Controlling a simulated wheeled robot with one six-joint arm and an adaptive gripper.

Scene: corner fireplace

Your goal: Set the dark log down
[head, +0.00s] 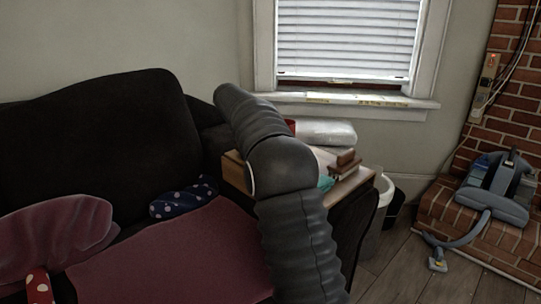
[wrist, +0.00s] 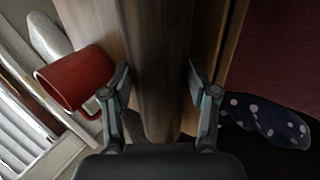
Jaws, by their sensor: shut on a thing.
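The dark log (wrist: 158,60) is a dark brown, wood-grained piece running up the middle of the wrist view. My gripper (wrist: 160,85) is shut on it, with one finger against each side. Its far end runs out of the top of the picture. Below it or behind it shows a lighter brown wooden surface (wrist: 100,35); I cannot tell whether the log touches it. In the head view my arm covers the gripper and the log, above or near the small side table (head: 352,184).
A red mug (wrist: 78,80) is close beside the left finger. A white wrapped package (head: 327,132) and small wooden blocks (head: 346,160) crowd the table. The dark sofa (head: 90,130) holds a polka-dot cloth item (head: 183,197). A white bin (head: 385,188) stands right of the table.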

